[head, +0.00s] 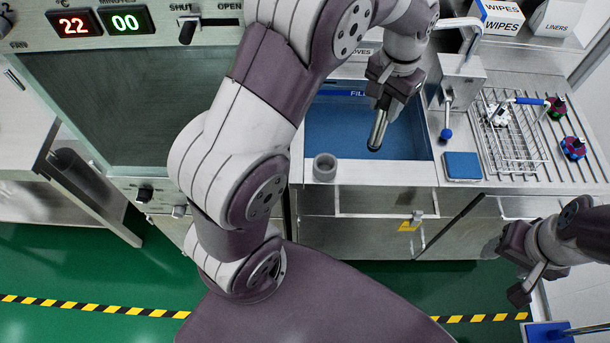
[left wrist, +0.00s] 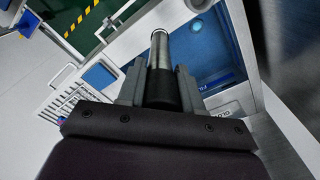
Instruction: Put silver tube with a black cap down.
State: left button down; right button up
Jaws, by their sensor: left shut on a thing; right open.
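My left gripper (head: 384,92) is shut on the silver tube with a black cap (head: 378,130) and holds it over the blue basin. The tube hangs slightly tilted, its silver end down. In the left wrist view the silver tube (left wrist: 158,50) points away from the left gripper (left wrist: 159,88), with its black part between the fingers. A grey round holder (head: 325,165) stands on the basin's front ledge, left of the tube and apart from it. My right gripper (head: 526,280) is open and empty at the lower right, in front of the counter.
The blue basin (head: 345,130) is below the tube. A blue square pad (head: 462,166) and a wire basket (head: 515,140) are on the counter to the right, beside a metal tap (head: 447,115). Red and blue round parts (head: 573,148) lie on the drain rack. My left arm covers the middle.

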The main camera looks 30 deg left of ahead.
pick_arm(q)
jog(key=s+a+f+p, duration=0.3)
jog(key=s+a+f, duration=0.2)
jog(key=a+f, duration=0.4)
notch_tip(320, 180, down, 3)
jog(key=shift+s+a+r, duration=0.1)
jog(key=shift+s+a, duration=0.05)
jog(key=shift+s, duration=0.05)
jog(key=c, duration=0.8)
grip_release()
jog(key=shift+c, duration=0.2)
jog(key=shift+o, duration=0.4)
jog(key=shift+w, duration=0.15)
pick_arm(e)
jog(key=r, duration=0.1)
jog(key=w+r, duration=0.1)
jog(key=r, duration=0.1)
jog(key=shift+w+d, duration=0.3)
jog(key=shift+d, duration=0.05)
